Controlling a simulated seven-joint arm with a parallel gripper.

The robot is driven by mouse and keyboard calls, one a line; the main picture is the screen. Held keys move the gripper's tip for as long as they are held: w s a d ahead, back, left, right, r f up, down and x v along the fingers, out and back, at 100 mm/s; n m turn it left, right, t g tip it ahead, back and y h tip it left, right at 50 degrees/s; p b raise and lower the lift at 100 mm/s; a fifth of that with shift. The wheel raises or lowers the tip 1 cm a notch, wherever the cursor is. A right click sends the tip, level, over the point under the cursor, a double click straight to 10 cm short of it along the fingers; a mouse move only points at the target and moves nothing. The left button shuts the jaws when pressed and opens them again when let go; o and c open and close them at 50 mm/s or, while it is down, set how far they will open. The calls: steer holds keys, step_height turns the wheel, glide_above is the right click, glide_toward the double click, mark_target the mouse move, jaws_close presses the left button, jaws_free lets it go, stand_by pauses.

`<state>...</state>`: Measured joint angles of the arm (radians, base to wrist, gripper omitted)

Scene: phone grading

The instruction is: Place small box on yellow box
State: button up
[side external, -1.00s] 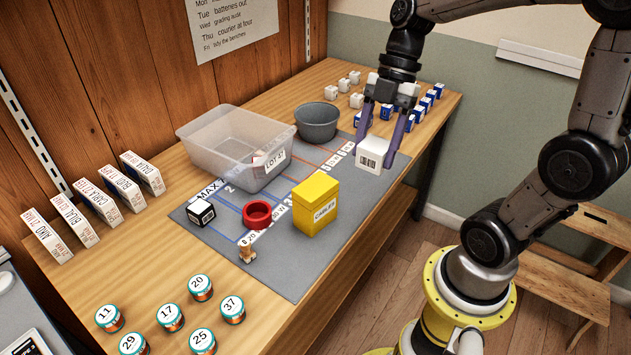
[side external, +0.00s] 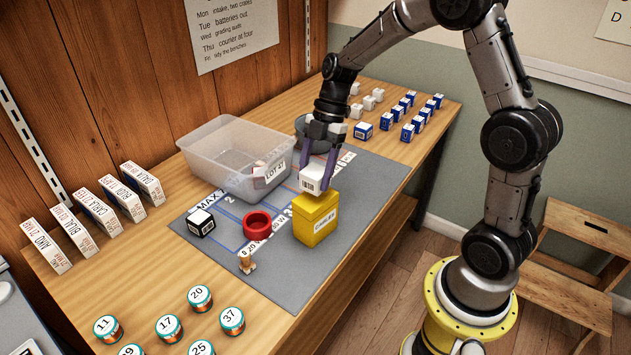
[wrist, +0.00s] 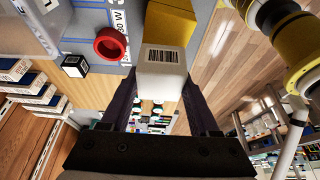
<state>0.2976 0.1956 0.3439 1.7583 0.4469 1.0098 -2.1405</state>
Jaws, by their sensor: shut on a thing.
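The small white box (side external: 312,179) with a barcode is held between the fingers of my gripper (side external: 320,172). It is directly over the yellow box (side external: 315,222), which stands on the grey mat. In the side external view the small box's lower edge is at the yellow box's top; I cannot tell whether they touch. In the wrist view the small box (wrist: 162,72) is between the fingers of my gripper (wrist: 162,95), with the yellow box (wrist: 172,22) just beyond it, partly hidden.
A red ring-shaped dish (side external: 257,225) and a black-and-white cube (side external: 201,222) are left of the yellow box on the mat (side external: 270,285). A clear bin (side external: 215,175) and a grey bowl (side external: 301,128) stand behind. Several small blue boxes stand at the back right.

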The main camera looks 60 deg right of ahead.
steer(key=shift+s+f, duration=0.1)
steer(key=shift+f, duration=1.1)
steer(key=shift+f, duration=0.15)
steer(key=o, duration=1.4)
steer(key=v, duration=1.2)
steer(key=shift+s+a+r+m+t+h, duration=0.7)
steer(key=shift+s+a+m+t, duration=0.4)
steer(key=shift+s+m, duration=2.15)
steer(key=shift+s+a+r+m+t+h, duration=0.65)
steer(key=shift+s+a+m, duration=0.75)
steer(key=shift+s+m, duration=1.85)
steer(key=shift+s+a+r+m+t+h, duration=0.55)
steer(key=shift+s+a+m+t+h, duration=0.45)
steer(key=shift+s+m, duration=2.25)
